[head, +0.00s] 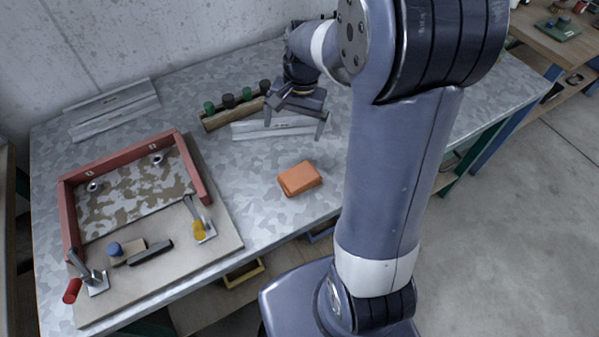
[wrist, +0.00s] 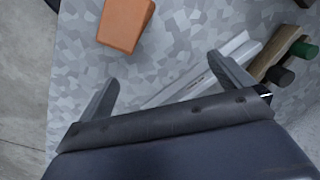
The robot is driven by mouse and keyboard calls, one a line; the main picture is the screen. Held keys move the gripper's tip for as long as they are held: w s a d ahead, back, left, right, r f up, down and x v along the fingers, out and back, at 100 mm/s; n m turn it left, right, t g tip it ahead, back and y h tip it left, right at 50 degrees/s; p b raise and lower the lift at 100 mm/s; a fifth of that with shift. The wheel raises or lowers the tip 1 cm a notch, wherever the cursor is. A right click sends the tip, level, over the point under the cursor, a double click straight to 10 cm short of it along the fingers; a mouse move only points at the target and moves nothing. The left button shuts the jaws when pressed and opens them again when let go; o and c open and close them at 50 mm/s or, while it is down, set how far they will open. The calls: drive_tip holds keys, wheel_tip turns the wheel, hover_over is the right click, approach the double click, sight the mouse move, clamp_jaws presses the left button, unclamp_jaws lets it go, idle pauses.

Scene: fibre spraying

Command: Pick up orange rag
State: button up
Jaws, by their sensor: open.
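The orange rag (head: 299,178) is a small folded block lying on the grey metal tabletop, near the front edge. It also shows in the wrist view (wrist: 124,24) at the top, ahead of my fingers and apart from them. My gripper (head: 296,121) is open and empty, above the table behind the rag. In the wrist view my gripper (wrist: 165,84) has its two fingers spread wide, with bare tabletop and part of a metal strip seen between them. Nothing hides the rag in either view.
A metal strip (head: 252,131) lies under my gripper. A wooden rack (head: 233,117) with green and black knobs stands beside it. A red-framed fixture (head: 66,217) with clamps fills the left side. Metal plates (head: 112,108) lie at the back left. The tabletop around the rag is clear.

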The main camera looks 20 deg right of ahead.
drive_tip(key=s+a+n+h+p, duration=0.1)
drive_tip(key=s+n+p, duration=0.1)
drive_tip(key=s+n, duration=0.5)
drive_tip(key=n, duration=0.2)
hover_over(299, 175)
drive_tip(key=shift+h, duration=0.3)
wheel_tip(299, 175, down, 5)
drive_tip(key=shift+s+f, duration=0.1)
drive_tip(key=shift+s, duration=0.05)
drive_tip(key=shift+w+d+f+p, duration=0.1)
drive_tip(key=shift+f+p, duration=0.15)
drive_tip(key=shift+f, duration=1.2)
drive_tip(key=shift+w+f+p, duration=0.1)
drive_tip(key=shift+f+p, duration=0.15)
drive_tip(key=shift+f, duration=1.15)
drive_tip(key=shift+c, duration=0.2)
drive_tip(key=c, duration=0.7)
drive_tip(key=shift+r, duration=0.15)
wheel_tip(299, 175, up, 10)
drive_tip(key=shift+f+b, duration=0.1)
drive_tip(key=shift+b, duration=0.2)
